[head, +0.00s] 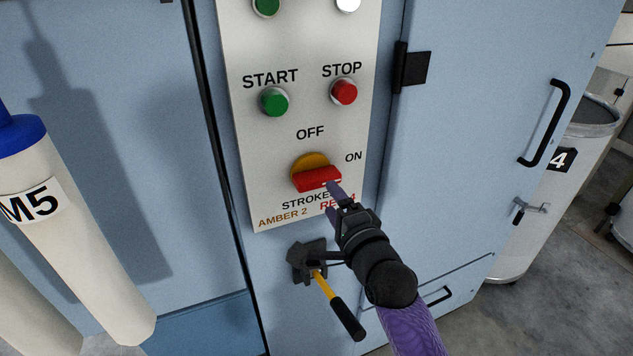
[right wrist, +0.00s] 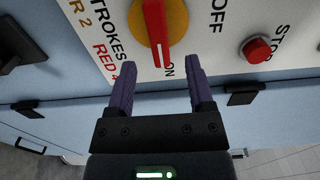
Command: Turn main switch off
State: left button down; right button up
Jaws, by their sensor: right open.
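The main switch (head: 318,180) is a red handle on a yellow disc, low on the pale control panel (head: 245,150). OFF is printed above it and ON to its right. The handle lies roughly sideways, its white-marked end towards ON. The switch also shows at the top of the right wrist view (right wrist: 155,22). My right gripper (head: 332,188) is at the handle's right end in the head view. In the right wrist view its two purple fingers (right wrist: 161,74) are apart with nothing between them, and the handle's end is just ahead of the gap. I cannot tell whether they touch. My left gripper is not in view.
Green START (head: 274,101) and red STOP (head: 344,92) buttons sit above the switch. A yellow-and-black handle (head: 335,305) juts from a dark bracket below the panel. A black door handle (head: 550,125) is at right. A white M5 cylinder (head: 75,220) stands at left.

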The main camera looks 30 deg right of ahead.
aim_at(320, 185)
jog(key=w, duration=0.7)
jog(key=shift+w+d, duration=0.2)
jog(key=shift+w, duration=0.15)
jog(key=shift+f, duration=0.1)
grip_shut()
